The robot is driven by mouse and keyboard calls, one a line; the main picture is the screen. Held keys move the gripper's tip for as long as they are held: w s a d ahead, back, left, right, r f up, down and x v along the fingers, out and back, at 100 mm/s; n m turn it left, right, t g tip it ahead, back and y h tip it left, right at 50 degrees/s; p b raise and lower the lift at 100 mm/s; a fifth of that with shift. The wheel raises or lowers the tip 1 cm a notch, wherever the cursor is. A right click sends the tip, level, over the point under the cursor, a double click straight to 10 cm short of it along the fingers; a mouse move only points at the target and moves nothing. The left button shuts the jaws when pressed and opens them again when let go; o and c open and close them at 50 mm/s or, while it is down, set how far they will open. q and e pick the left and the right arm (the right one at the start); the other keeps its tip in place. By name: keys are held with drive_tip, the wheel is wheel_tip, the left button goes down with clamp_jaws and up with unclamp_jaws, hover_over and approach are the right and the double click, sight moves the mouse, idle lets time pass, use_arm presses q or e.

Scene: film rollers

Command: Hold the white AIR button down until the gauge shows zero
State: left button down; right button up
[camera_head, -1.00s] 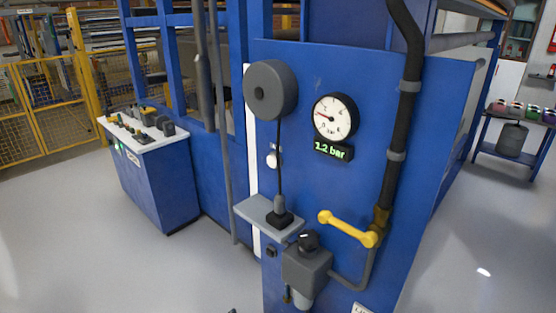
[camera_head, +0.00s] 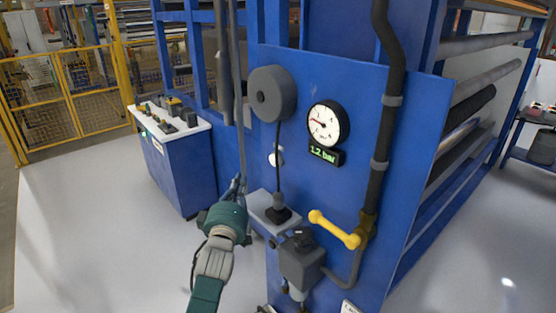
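The white round button (camera_head: 276,158) is on the blue panel (camera_head: 350,90), behind the hanging cable of the grey reel and above a small grey shelf. The round gauge (camera_head: 328,123) is up and right of it, with its needle off to the left. The green display (camera_head: 326,154) below the gauge reads 1.2 bar. My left gripper (camera_head: 238,183) points up and away in front of the panel's left edge, left of and below the button, apart from it in the picture. Its fingers are too small to tell open from shut. My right gripper is not in view.
A grey shelf (camera_head: 262,205) with a black cable-end fitting juts out below the button. A yellow lever (camera_head: 334,228), a dark vertical pipe (camera_head: 385,130) and a grey regulator box (camera_head: 300,262) are to the right. A control desk (camera_head: 178,165) stands left. The floor at left is clear.

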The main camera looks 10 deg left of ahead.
sight(274, 160)
use_arm(q)
drive_tip(key=shift+a+r, duration=0.1)
drive_tip(key=shift+r, duration=0.65)
drive_tip(key=w+d+b, duration=0.5)
drive_tip(key=w+b, duration=0.1)
drive_tip(key=w, duration=0.1)
drive_tip(key=shift+d, duration=0.25)
idle(1.1)
drive_tip(key=shift+w+d+b, duration=0.25)
drive_tip(key=shift+w+b, duration=0.05)
drive_tip(key=shift+b, duration=0.3)
